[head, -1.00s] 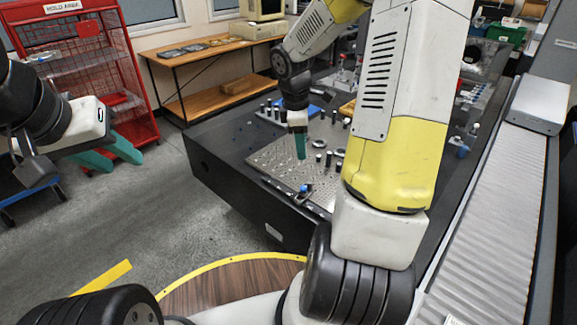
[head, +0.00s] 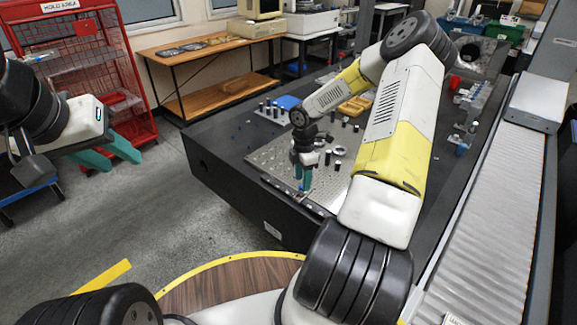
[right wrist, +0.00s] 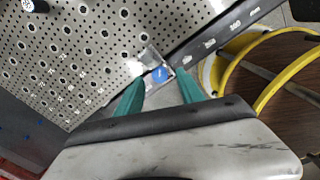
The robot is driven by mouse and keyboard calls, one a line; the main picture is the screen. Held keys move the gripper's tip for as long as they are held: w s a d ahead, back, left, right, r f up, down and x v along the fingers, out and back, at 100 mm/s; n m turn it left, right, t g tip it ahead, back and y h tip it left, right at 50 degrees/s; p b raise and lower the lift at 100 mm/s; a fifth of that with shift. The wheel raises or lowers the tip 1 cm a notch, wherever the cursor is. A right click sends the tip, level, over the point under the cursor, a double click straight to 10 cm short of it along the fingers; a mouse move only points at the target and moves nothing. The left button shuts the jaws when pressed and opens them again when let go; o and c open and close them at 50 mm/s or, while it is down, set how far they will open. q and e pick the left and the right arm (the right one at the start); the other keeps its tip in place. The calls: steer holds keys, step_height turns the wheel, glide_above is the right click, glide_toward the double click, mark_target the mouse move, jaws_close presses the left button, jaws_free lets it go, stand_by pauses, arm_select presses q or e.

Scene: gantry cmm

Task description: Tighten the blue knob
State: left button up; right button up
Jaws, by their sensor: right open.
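The blue knob (right wrist: 160,74) sits on a small clear and metal fixture at the edge of the perforated metal plate (right wrist: 85,50). In the right wrist view it lies between and just beyond the fingertips of my right gripper (right wrist: 161,82), which is open with teal fingers apart. I cannot tell whether either finger touches the knob. In the head view my right gripper (head: 303,184) points down at the plate's near edge and largely hides the knob. My left gripper (head: 122,158) is open and empty, over the floor at the left.
The plate lies on a dark granite table (head: 225,170). Several black pins, rings and a blue block (head: 288,102) stand farther back on it. A roller conveyor (head: 490,200) runs along the right, and a red cage cart (head: 85,65) stands at the left. Floor between is clear.

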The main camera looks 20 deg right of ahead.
steer(key=shift+f, duration=0.85)
jaws_close()
steer(key=m, duration=0.4)
steer(key=shift+m, duration=0.3)
jaws_free()
steer(key=shift+r, duration=3.95)
